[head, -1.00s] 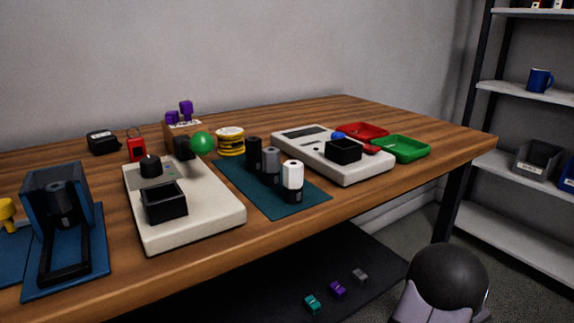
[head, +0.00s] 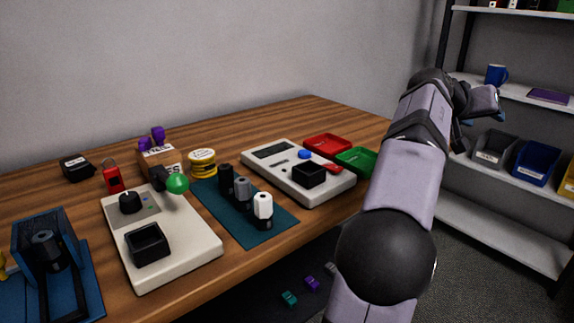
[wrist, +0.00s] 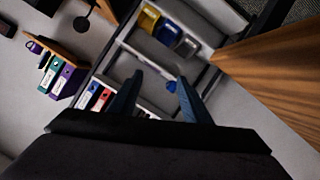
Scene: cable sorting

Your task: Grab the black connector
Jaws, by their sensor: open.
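Three upright cylindrical connectors stand in a row on a dark teal mat (head: 262,236) on the wooden table in the head view. The black connector (head: 226,179) is the farthest back, the grey connector (head: 242,192) is in the middle and the white connector (head: 263,208) is at the front. My gripper (wrist: 158,90) is open and empty, its two blue fingers apart in the wrist view. In the head view my arm rises at the right, its end in front of the shelf and well away from the connectors. The wrist view does not show the connectors.
A pale device with a green-ball lever (head: 177,183) stands left of the mat. Another pale device (head: 335,192) stands right of it, near a red tray (head: 327,146) and a green tray (head: 357,161). A yellow spool (head: 202,163) is behind. Shelves with bins (head: 537,163) stand at right.

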